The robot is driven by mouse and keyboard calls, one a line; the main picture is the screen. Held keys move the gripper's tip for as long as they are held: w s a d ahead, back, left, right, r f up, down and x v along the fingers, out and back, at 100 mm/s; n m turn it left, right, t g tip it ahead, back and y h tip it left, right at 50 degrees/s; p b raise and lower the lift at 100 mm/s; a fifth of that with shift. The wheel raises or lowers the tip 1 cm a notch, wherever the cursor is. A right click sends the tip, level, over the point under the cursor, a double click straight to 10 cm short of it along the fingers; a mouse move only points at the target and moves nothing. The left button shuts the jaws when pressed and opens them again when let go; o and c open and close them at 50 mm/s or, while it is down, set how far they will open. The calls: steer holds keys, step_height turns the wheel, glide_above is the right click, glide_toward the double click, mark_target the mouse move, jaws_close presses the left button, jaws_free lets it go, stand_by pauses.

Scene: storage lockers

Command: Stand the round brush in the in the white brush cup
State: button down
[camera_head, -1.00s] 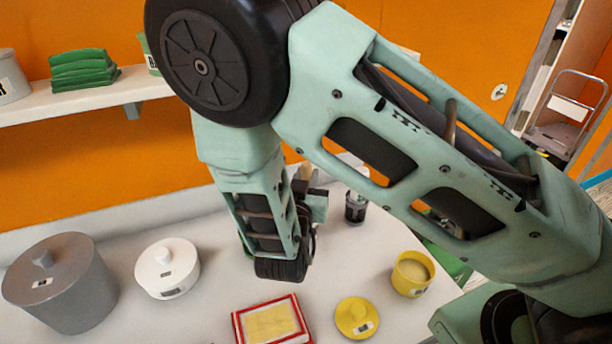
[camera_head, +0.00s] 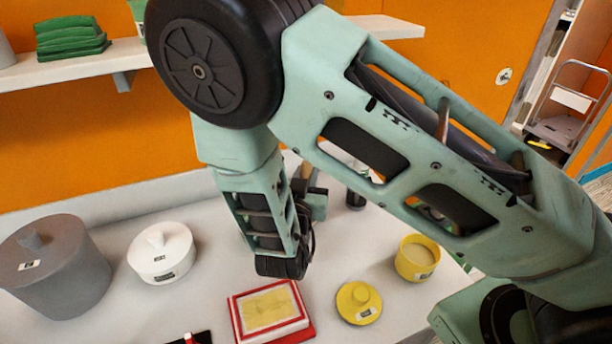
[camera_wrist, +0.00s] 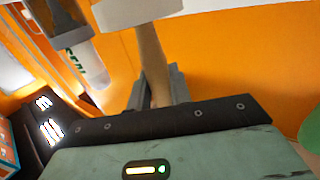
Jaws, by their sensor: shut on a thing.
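My gripper (camera_head: 312,202) is above the back of the white table, partly hidden behind my arm. It is shut on a wooden handle, seen in the wrist view (camera_wrist: 152,60) between the fingers (camera_wrist: 157,92); I take this to be the round brush. A white piece (camera_wrist: 135,10) sits across the handle's far end, cut off by the picture edge. In the head view only a bit of the handle (camera_head: 306,172) shows. I cannot make out the white brush cup for certain; my arm hides part of the table behind the gripper.
A dark jar (camera_head: 355,200) stands right of the gripper; a bottle (camera_wrist: 78,60) shows in the wrist view. A grey pot (camera_head: 60,275), white lidded pot (camera_head: 160,260), red-and-white framed box (camera_head: 270,312), yellow lid (camera_head: 358,305) and yellow cup (camera_head: 418,260) stand on the table.

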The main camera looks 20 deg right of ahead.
steer(key=shift+f, duration=0.3)
stand_by(0.4)
steer(key=c, duration=1.2)
jaws_free()
steer(key=shift+r, duration=0.1)
